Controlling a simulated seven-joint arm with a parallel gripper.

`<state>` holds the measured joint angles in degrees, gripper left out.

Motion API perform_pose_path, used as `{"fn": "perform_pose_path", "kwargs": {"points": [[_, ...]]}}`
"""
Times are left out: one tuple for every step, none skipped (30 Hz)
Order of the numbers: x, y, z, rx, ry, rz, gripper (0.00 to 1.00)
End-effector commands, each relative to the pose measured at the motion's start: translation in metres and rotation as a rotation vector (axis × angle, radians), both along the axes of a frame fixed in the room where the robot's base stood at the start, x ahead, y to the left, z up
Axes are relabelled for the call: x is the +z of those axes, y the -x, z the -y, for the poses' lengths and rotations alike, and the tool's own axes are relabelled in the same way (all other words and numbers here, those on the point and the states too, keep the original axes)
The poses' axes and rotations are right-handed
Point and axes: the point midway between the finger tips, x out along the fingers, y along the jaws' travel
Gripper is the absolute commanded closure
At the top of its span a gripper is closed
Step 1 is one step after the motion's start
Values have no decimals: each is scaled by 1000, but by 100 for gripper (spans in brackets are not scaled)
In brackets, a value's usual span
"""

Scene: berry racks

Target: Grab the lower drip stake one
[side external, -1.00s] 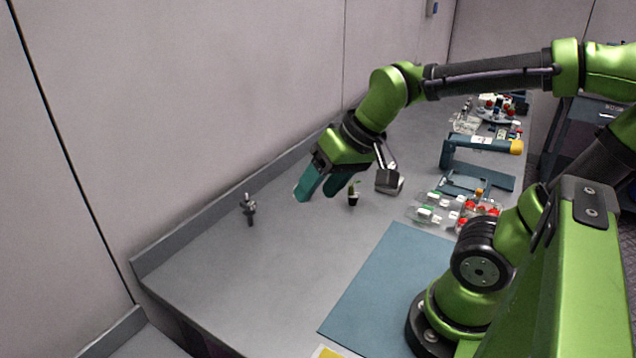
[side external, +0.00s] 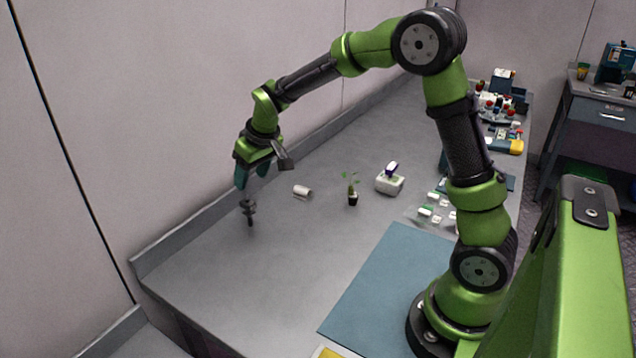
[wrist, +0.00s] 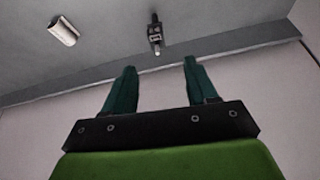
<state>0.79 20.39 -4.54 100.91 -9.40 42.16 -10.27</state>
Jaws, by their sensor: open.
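One drip stake (side external: 249,212), a small dark piece with a lighter tip, stands on the grey bench near the wall side. It also shows in the wrist view (wrist: 155,36), beyond the fingertips and roughly in line with the gap between them. My gripper (side external: 243,184) is open, its teal fingers pointing down close to the stake's top in the side view. In the wrist view my gripper (wrist: 160,66) shows two parted fingers with nothing between them. I cannot tell from the side view whether a finger touches the stake.
A white cylinder (side external: 302,192) lies on the bench right of my gripper. A small potted seedling (side external: 352,198) and a white box with a purple top (side external: 389,182) stand farther right. A blue mat (side external: 385,285) lies near my base. A raised bench edge (side external: 190,228) runs along the wall.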

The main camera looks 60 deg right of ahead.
Motion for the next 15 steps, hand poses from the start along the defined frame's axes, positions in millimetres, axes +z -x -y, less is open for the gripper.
{"fn": "perform_pose_path", "kwargs": {"points": [[-13, -4, 1, 1, 1, -5, 43], [-18, -6, 1, 0, -1, -5, 43], [-26, -9, 1, 0, -1, -5, 43], [-31, -11, 1, 0, -1, -5, 43], [-36, -13, 2, 0, 0, -4, 43], [-41, -16, 2, 0, 0, -3, 43], [-45, -18, 2, 0, 0, -3, 43], [-47, -19, 2, -1, -1, -2, 43], [-50, -20, 3, -1, -1, -1, 43], [-52, -21, 3, -1, -2, -1, 43], [-53, -21, 3, -1, -2, -1, 43], [-55, -22, 3, -1, -2, 0, 43], [-57, -23, 3, -1, -2, 0, 43], [-59, -23, 4, -2, -1, -1, 43], [-64, -24, 5, -3, -1, -2, 43]]}}
